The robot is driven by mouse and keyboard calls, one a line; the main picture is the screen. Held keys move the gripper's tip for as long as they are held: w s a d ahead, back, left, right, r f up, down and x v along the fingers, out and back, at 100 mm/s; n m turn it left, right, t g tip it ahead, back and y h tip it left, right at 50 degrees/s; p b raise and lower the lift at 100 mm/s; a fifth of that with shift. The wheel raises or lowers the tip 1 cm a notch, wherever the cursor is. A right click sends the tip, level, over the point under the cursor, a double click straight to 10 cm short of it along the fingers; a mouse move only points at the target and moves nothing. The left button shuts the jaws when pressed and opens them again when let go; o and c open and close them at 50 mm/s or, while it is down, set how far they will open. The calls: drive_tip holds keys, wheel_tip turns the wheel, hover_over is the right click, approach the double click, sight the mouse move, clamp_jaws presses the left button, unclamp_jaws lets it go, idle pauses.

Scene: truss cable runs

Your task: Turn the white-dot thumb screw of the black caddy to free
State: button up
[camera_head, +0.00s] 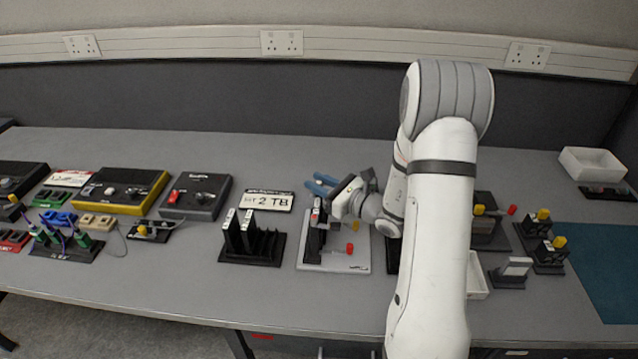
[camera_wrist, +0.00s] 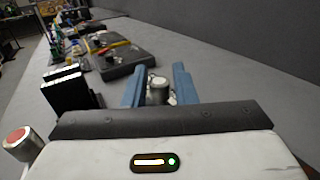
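My gripper (camera_head: 321,184) reaches left over a light grey plate (camera_head: 340,262) in the head view. A black upright caddy (camera_head: 316,238) stands on this plate, just below the fingers. In the wrist view my two blue fingers (camera_wrist: 159,88) are apart. A short grey cylinder, seemingly the thumb screw (camera_wrist: 158,92), shows between them with a pale top; I cannot make out a clear white dot. I see no firm contact between the fingers and it. A red-topped knob (camera_head: 350,248) sits on the same plate and shows at the left in the wrist view (camera_wrist: 20,141).
A black rack (camera_head: 262,259) with two black drives (camera_head: 238,233) stands left of the plate. A label plate (camera_head: 267,201) lies behind it. A dark grey box (camera_head: 196,196) with a red switch is farther left. My arm covers part of the table to the right.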

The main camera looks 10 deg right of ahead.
drive_tip(key=shift+o, duration=1.2)
drive_tip(key=shift+s, duration=0.1)
drive_tip(key=b+v, duration=0.1)
drive_tip(key=v, duration=0.6)
drive_tip(key=shift+s+d, duration=0.2)
drive_tip(key=shift+d, duration=0.05)
